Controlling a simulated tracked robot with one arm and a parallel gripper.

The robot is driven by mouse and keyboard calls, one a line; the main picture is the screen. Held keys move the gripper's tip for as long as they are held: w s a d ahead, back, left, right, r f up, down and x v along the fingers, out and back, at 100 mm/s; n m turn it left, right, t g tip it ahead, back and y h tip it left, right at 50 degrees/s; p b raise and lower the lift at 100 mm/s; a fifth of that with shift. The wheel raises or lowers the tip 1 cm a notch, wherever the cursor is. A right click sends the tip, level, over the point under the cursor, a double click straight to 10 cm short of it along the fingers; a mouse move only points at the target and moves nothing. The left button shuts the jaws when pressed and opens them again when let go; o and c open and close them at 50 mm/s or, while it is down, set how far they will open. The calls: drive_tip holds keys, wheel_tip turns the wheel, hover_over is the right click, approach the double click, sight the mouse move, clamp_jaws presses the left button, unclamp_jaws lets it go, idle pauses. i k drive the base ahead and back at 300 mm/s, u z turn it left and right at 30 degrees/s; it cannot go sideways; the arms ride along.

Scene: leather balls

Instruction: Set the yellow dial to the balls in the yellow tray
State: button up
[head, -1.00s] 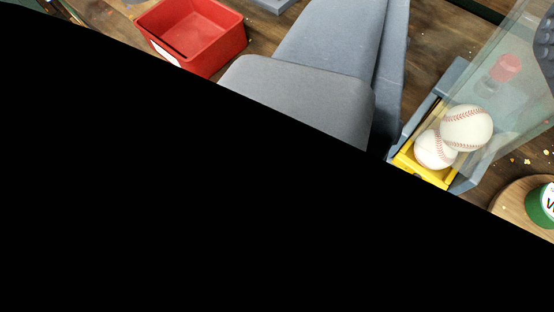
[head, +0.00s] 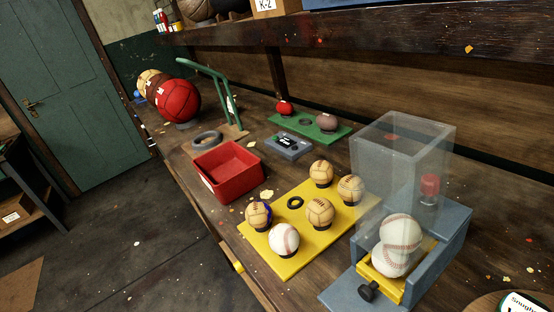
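A yellow tray (head: 411,285) sits in the blue-grey stand at the right. Two white baseballs with red stitching show there: the upper one (head: 400,231) rests above the lower one (head: 391,260), partly behind a clear box. A black knob (head: 368,291) is at the tray's front. No yellow dial can be made out for sure. A small yellow piece (head: 238,266) shows at the bench's front edge, too small to identify. My gripper is not in view.
A yellow board (head: 263,233) holds several tan balls, a white baseball (head: 284,239) and an empty black ring (head: 295,202). Behind are a red bin (head: 228,170), a grey device (head: 288,145) and a green board (head: 330,135). The clear box (head: 405,165) stands tall. Floor at left is open.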

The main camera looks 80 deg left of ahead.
sight(239, 268)
drive_tip(key=z, duration=0.15)
drive_tip(key=k, duration=1.65)
drive_tip(key=u, duration=1.25)
drive_tip(key=i, duration=1)
drive_tip(key=z, duration=0.3)
